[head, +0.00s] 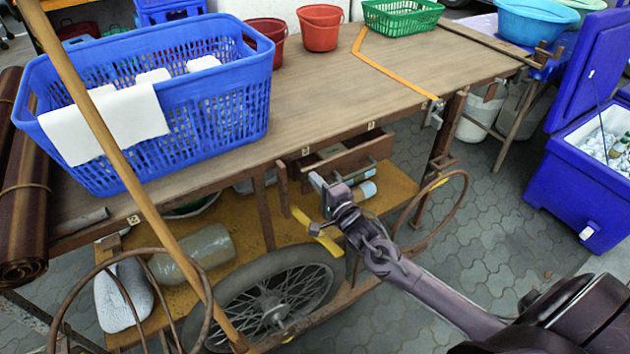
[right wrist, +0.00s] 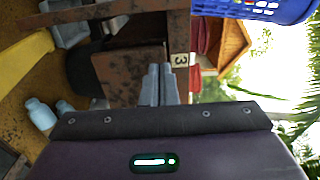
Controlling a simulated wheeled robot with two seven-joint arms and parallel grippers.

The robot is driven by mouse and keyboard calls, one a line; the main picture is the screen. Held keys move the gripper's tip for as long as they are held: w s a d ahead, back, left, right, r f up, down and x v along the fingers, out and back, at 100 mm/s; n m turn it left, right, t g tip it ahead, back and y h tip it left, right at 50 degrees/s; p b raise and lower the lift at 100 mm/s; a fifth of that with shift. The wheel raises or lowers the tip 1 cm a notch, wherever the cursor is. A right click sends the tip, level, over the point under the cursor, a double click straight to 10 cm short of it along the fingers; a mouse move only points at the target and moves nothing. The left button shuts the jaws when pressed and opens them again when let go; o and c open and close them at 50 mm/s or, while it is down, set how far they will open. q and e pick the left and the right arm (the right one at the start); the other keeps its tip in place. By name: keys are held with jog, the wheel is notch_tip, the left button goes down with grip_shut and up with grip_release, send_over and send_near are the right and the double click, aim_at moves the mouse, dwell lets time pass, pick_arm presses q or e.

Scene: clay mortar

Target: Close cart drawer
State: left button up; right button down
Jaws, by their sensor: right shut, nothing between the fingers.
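The cart (head: 330,95) has a wooden top with a drawer (head: 350,156) under its front edge, right of the middle. The drawer appears to stand partly open, with its brown wooden panel showing beneath the tabletop. My right gripper (head: 316,182) is shut and empty, at the left and near side of the drawer. In the right wrist view its closed grey fingertips (right wrist: 160,84) are close to a rusty brown panel and a label marked 3 (right wrist: 180,60). I cannot tell whether they touch the panel. My left gripper is out of view.
A blue basket (head: 200,120) with white cloths stands on the cart's left; red buckets (head: 320,28) and a green basket (head: 402,17) stand behind. A wooden pole (head: 125,165) crosses the left. A spoked wheel (head: 285,300) is below. A blue cooler (head: 590,170) stands right.

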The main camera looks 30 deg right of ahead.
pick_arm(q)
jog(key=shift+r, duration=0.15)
pick_arm(e)
jog(key=shift+w, duration=0.45)
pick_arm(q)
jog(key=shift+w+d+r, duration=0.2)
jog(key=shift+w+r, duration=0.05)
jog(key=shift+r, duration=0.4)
pick_arm(e)
jog(key=shift+w+a, duration=0.15)
jog(key=shift+w, duration=1.1)
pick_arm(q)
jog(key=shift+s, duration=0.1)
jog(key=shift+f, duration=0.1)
